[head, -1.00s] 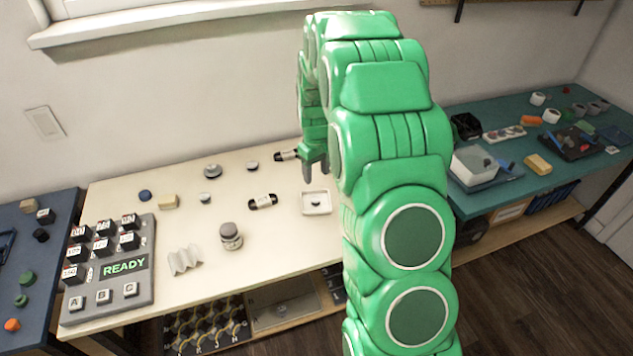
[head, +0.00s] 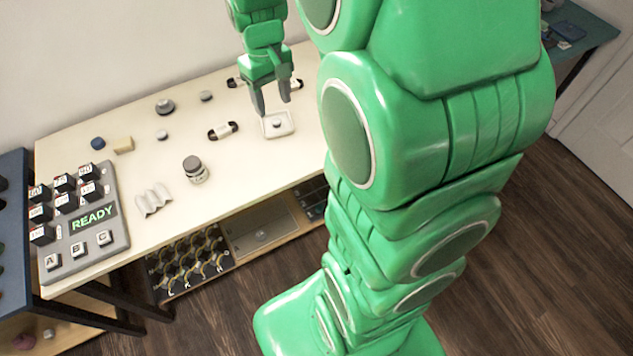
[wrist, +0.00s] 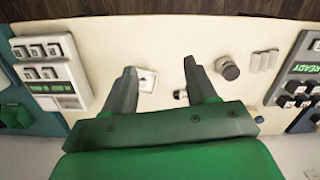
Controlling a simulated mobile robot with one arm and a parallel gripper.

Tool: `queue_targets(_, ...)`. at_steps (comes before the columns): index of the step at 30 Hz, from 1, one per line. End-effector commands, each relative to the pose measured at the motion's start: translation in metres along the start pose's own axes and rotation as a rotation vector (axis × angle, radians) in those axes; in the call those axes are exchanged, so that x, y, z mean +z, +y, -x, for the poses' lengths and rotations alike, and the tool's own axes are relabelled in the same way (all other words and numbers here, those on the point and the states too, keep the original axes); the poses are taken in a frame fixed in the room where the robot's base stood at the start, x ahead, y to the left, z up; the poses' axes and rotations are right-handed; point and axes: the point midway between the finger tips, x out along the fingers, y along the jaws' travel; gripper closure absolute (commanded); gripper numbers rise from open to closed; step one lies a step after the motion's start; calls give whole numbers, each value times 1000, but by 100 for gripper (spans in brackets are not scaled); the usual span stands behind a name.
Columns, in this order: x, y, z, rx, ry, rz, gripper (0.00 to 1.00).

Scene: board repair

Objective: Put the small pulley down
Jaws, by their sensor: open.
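My gripper (head: 272,106) is open, fingers pointing down, above the white square dish (head: 289,131) on the cream table. Nothing shows held between its fingers. A small grey piece (head: 277,123) lies in the dish; it may be the small pulley, but it is too small to tell. In the wrist view, the dish (wrist: 151,88) shows between the two spread fingers of my gripper (wrist: 159,66), beside the left one. Other small round grey parts stand on the table: a wide one (head: 165,106), one near the back (head: 206,96) and one further forward (head: 162,134).
A black-and-white part (head: 222,131) lies left of the dish. A grey-capped jar (head: 195,170) and a wavy white holder (head: 153,200) stand nearer the front. A grey panel reading READY (head: 93,219) is at the left.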

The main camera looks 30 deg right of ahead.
Motion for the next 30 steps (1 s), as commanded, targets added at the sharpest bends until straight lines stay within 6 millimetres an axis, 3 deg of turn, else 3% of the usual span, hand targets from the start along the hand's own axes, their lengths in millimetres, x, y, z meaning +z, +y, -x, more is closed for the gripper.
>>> queue_targets(15,125,-49,34,-3,-39,-85,43)
queue_targets(30,238,-81,36,4,-74,-171,43)
